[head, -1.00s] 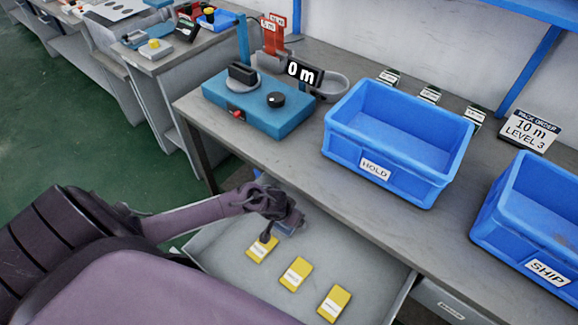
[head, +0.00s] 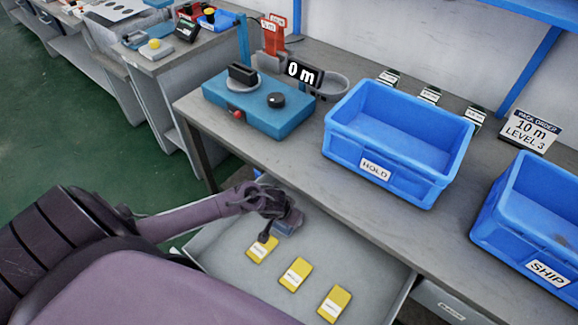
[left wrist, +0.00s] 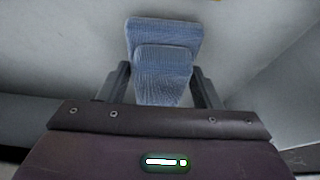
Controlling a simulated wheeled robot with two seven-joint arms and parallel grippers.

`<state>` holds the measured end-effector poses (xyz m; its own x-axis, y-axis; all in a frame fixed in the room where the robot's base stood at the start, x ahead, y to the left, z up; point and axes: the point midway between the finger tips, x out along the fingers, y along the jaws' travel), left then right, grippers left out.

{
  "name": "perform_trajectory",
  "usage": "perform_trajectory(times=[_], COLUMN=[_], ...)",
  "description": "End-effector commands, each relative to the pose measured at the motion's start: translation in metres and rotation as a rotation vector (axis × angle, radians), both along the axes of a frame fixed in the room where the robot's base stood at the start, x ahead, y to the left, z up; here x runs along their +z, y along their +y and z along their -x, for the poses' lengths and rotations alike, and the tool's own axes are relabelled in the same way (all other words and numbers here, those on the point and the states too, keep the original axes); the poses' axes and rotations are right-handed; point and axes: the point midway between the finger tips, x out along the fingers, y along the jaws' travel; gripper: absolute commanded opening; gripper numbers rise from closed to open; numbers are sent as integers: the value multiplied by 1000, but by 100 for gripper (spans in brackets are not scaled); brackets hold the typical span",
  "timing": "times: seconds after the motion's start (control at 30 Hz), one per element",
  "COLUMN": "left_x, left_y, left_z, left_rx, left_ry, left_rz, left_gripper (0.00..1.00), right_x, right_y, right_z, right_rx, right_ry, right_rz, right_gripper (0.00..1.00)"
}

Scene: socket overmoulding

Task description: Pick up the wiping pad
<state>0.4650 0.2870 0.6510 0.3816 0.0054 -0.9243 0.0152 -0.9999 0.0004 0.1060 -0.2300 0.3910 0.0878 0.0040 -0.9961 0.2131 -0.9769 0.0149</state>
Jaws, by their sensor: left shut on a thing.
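The wiping pad is a blue-grey ribbed cloth block (left wrist: 165,35) in the left wrist view, between the two dark fingers. In the head view a small part of the pad (head: 287,225) shows beside my left gripper (head: 268,212), at the back left of the open drawer. My left gripper (left wrist: 162,88) is shut on the pad, one finger on each side of it. The arm hides part of the pad in the head view. I cannot tell whether the pad touches the drawer floor. My right gripper is not in view.
The open grey drawer (head: 225,270) also holds yellow labelled cards (head: 295,274) in front of the gripper. The worktop (head: 300,150) overhangs behind it, with a teal device (head: 262,115), a blue HOLD bin (head: 395,145) and a blue SHIP bin (head: 535,215).

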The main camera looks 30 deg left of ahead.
Motion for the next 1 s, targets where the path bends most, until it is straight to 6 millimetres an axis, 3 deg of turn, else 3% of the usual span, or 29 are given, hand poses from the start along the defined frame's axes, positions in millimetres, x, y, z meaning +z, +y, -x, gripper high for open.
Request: perform_trajectory(times=[0.27,0.8,1.0], left_x=[63,57,58], left_y=[0,10,13], left_z=[-1,128,164], left_rx=[-1,-2,-2], left_ry=[-4,7,4], left_rz=[0,-2,-1], left_gripper=[36,36,36], right_x=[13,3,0], right_y=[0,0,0], right_z=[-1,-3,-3], right_rx=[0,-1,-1], right_ry=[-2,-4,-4], right_rz=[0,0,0], right_gripper=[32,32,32])
